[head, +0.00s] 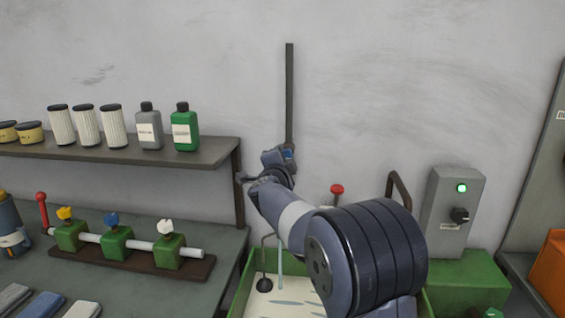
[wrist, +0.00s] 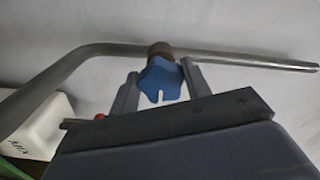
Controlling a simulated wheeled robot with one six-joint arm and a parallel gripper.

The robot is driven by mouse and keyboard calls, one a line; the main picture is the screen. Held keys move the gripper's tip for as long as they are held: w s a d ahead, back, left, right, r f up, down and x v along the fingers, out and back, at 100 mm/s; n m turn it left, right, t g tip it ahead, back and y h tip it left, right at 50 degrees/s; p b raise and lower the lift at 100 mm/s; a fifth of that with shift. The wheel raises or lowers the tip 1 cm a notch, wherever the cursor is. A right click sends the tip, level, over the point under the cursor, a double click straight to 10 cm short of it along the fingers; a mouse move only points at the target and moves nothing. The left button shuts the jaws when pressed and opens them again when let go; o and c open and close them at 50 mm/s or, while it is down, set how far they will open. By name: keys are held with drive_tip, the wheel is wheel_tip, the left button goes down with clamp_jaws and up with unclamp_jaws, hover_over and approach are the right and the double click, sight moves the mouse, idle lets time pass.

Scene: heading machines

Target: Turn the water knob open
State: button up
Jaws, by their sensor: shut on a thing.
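The blue star-shaped water knob (wrist: 160,78) sits on a brown collar on a grey pipe (wrist: 240,57) in the wrist view. The two fingers of my gripper (wrist: 160,92) stand on either side of the knob and are shut on it. In the head view my gripper (head: 276,160) is at the wall, at the foot of a dark upright pipe (head: 290,92).
A green-rimmed basin (head: 240,290) lies below, with a pale blue streak above it. A shelf (head: 190,150) with bottles is close on the left. A bench manifold (head: 130,262) carries yellow, blue and white knobs. A grey switch box (head: 452,205) stands right.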

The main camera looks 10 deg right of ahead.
idle(0.5)
drive_tip(key=o, duration=1)
drive_tip(key=shift+s, duration=0.15)
drive_tip(key=b+v, duration=0.1)
drive_tip(key=v, duration=0.9)
drive_tip(key=shift+s+b, duration=0.3)
drive_tip(key=shift+a, duration=0.1)
drive_tip(key=p+x, duration=0.1)
drive_tip(key=x, duration=1)
drive_tip(key=shift+p, duration=0.35)
drive_tip(key=shift+s, duration=0.1)
